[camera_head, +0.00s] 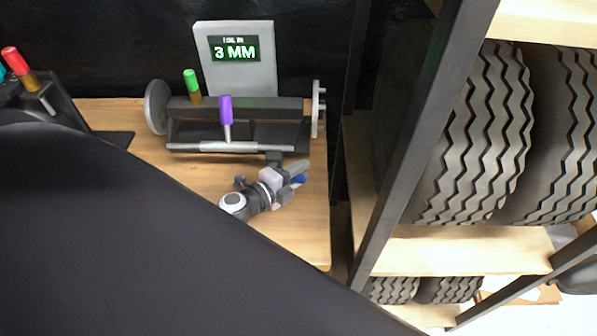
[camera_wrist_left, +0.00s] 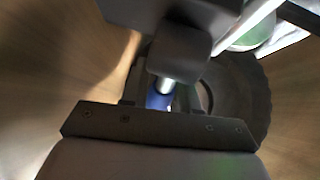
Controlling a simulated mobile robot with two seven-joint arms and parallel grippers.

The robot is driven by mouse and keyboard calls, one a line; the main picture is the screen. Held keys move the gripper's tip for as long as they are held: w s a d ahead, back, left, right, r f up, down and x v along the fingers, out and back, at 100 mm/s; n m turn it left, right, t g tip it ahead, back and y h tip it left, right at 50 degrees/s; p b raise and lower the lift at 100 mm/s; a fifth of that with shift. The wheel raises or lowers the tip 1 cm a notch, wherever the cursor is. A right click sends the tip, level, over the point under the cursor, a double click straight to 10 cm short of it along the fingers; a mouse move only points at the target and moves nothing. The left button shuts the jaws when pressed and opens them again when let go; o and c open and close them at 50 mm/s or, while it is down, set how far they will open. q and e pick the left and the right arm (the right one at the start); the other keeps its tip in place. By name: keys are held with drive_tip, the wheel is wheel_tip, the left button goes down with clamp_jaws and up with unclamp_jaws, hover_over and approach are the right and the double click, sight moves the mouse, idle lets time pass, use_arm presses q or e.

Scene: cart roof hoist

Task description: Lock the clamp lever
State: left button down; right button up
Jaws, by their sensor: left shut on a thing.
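A dark machine (camera_head: 250,107) sits on the wooden bench, with a green-handled lever (camera_head: 191,82) and a purple-handled lever (camera_head: 226,110) standing up from it. My left gripper (camera_head: 297,178) is just below the machine's front right end, shut on a blue handle (camera_head: 300,180). The blue handle also shows in the left wrist view (camera_wrist_left: 158,99), with a metal rod running from it; the fingers hide much of it. I cannot tell for sure which lever is the clamp lever. My right gripper is not in view.
A panel (camera_head: 235,72) behind the machine reads "3 MM" in green. Another dark device with a red-handled lever (camera_head: 14,60) stands at the far left. A rack with large tires (camera_head: 475,140) is on the right. The bench (camera_head: 310,225) is clear near its right edge.

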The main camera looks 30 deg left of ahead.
use_arm(q)
drive_tip(key=m+h, duration=0.1)
drive_tip(key=s+m+g+h, duration=0.1)
drive_tip(key=h+b, duration=0.1)
drive_tip(key=shift+s+d+f+m+h, duration=0.15)
drive_tip(key=shift+s+m+h, duration=0.15)
drive_tip(key=shift+m, duration=0.1)
drive_tip(key=shift+s+f+m+g+h+b, duration=0.1)
drive_tip(key=shift+s+m+g+h+b, duration=0.2)
drive_tip(key=shift+m+g+h, duration=0.2)
drive_tip(key=shift+s+m+g+h+b, duration=0.15)
drive_tip(key=shift+m+g+h+b, duration=0.25)
drive_tip(key=shift+m+h, duration=0.15)
drive_tip(key=m+g+h+b, duration=0.1)
drive_tip(key=s+m+g+h+b, duration=0.1)
drive_tip(key=m+g+h+b, duration=0.1)
drive_tip(key=s+m+g+h+b, duration=0.1)
drive_tip(key=b, duration=0.1)
drive_tip(key=shift+s+g+h, duration=0.25)
drive_tip(key=shift+g, duration=0.05)
drive_tip(key=shift+s+a+m+g+h+b, duration=0.2)
drive_tip(key=shift+s+m+g+h+b, duration=0.25)
drive_tip(key=shift+m+g+b, duration=0.45)
drive_tip(key=shift+r, duration=0.2)
drive_tip(key=c, duration=1)
unclamp_jaws()
drive_tip(key=shift+o, duration=0.4)
